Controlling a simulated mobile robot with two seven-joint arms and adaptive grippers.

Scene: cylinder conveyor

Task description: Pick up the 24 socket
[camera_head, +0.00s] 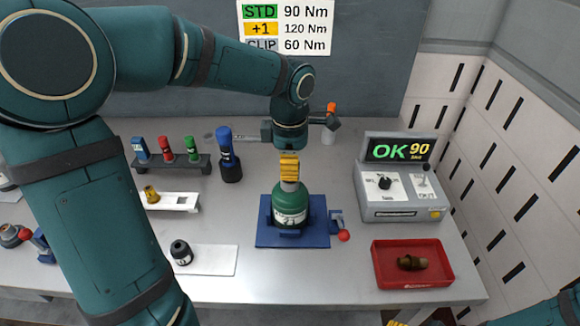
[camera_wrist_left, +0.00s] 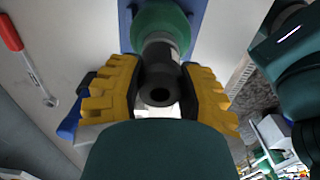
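A short black socket-like piece (camera_head: 181,252) stands on a white mat (camera_head: 215,262) at the front left; its mark is too small to read, so I cannot confirm it is the 24 socket. My left gripper (camera_head: 289,167) points down over the green cylinder (camera_head: 290,208), well right of that piece. In the left wrist view, the yellow fingers of my left gripper (camera_wrist_left: 160,95) stand on both sides of a dark hollow top part (camera_wrist_left: 160,85) above the cylinder; contact is unclear. Of my right gripper (camera_head: 398,323), only a yellow tip shows at the bottom edge.
The cylinder stands in a blue fixture (camera_head: 262,236) with a red-knobbed clamp (camera_head: 342,230). A red tray (camera_head: 383,272) holds a brass part (camera_head: 412,262). A control box (camera_head: 400,205) reads "OK 90". A rack (camera_head: 165,162) of coloured pieces and a blue-black tool (camera_head: 229,160) stand behind.

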